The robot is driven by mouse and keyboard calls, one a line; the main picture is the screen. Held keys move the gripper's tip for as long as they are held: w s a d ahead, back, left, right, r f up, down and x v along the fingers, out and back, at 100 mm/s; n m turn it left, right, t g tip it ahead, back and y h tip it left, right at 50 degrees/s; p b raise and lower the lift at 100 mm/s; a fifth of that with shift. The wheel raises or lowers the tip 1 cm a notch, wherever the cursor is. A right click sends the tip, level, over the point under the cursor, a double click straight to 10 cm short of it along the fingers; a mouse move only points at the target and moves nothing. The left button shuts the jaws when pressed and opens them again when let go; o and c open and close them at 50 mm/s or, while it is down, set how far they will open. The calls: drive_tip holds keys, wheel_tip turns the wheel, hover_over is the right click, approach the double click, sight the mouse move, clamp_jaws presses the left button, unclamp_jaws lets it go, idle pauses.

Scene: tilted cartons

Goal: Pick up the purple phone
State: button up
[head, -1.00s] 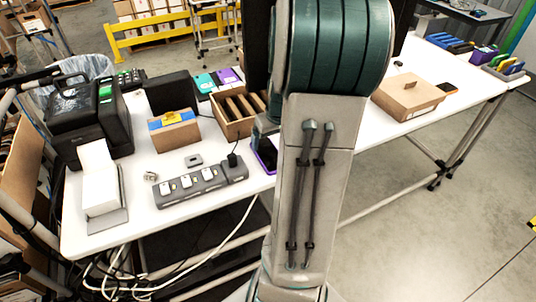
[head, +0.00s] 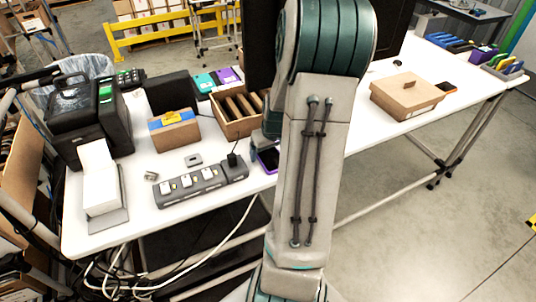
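A purple-edged phone with a dark face (head: 268,159) shows at the table's front edge, just left of my arm. My arm covers its right side. Part of my gripper (head: 264,139) shows as a grey and teal shape just above the phone in the picture, mostly hidden behind my arm. Its fingertips are not visible, so I cannot tell whether it is open or shut, or whether it touches the phone. Another purple item (head: 229,75) stands farther back, beside a teal one (head: 205,82).
On the white table (head: 150,217), a power strip (head: 202,184) lies left of the phone. A cardboard bin with dividers (head: 236,122) stands behind it. A black printer (head: 90,120) is at the left, and a closed carton (head: 407,96) at the right.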

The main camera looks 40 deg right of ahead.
drive_tip(key=c, duration=0.9)
drive_tip(key=shift+s+r, duration=0.1)
drive_tip(key=shift+r, duration=0.05)
